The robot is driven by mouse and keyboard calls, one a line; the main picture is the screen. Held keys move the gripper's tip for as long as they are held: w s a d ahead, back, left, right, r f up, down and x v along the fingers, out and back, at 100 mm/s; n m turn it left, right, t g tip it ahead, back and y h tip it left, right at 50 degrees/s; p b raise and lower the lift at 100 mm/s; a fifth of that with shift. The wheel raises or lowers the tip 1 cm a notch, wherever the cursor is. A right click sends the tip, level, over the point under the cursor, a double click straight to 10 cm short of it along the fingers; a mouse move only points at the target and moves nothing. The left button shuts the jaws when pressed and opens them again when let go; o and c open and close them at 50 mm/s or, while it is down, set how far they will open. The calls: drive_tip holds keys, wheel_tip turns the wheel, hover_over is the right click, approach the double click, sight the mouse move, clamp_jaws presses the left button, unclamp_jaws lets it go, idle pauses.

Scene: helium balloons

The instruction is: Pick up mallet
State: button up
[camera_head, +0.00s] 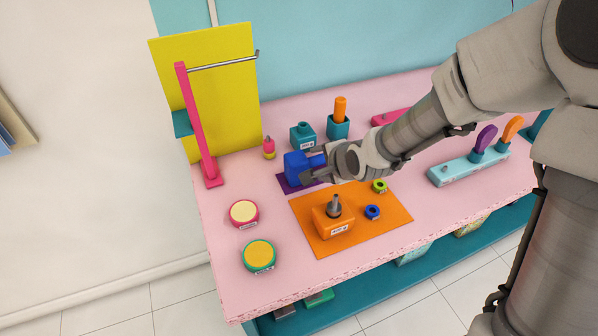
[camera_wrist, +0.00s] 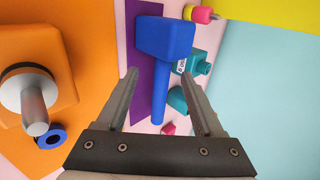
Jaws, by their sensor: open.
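The blue mallet (camera_head: 297,165) lies on a purple mat (camera_head: 285,185) on the pink table. In the wrist view the mallet (camera_wrist: 165,40) shows its block head at the top, with its handle pointing down between my fingers. My gripper (camera_wrist: 168,85) is open, with one finger on each side of the handle and clear gaps showing. In the head view my gripper (camera_head: 309,173) is close beside the mallet head and hides most of the handle. I cannot tell how far the fingers are above the handle.
An orange block with a grey nozzle (camera_head: 334,220) stands on an orange mat (camera_head: 375,235) in front. Teal containers (camera_head: 302,136) and a pink-yellow bottle (camera_head: 269,148) stand behind. Two round tubs (camera_head: 259,254) are at front left. A yellow board (camera_head: 230,90) stands at back left.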

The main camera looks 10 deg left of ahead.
sight(312, 162)
drive_tip(key=shift+r+b+x, duration=0.2)
drive_tip(key=shift+b+x, duration=0.3)
drive_tip(key=shift+x, duration=2.25)
drive_tip(key=shift+w+a, duration=0.1)
drive_tip(key=shift+w, duration=0.1)
clamp_jaws()
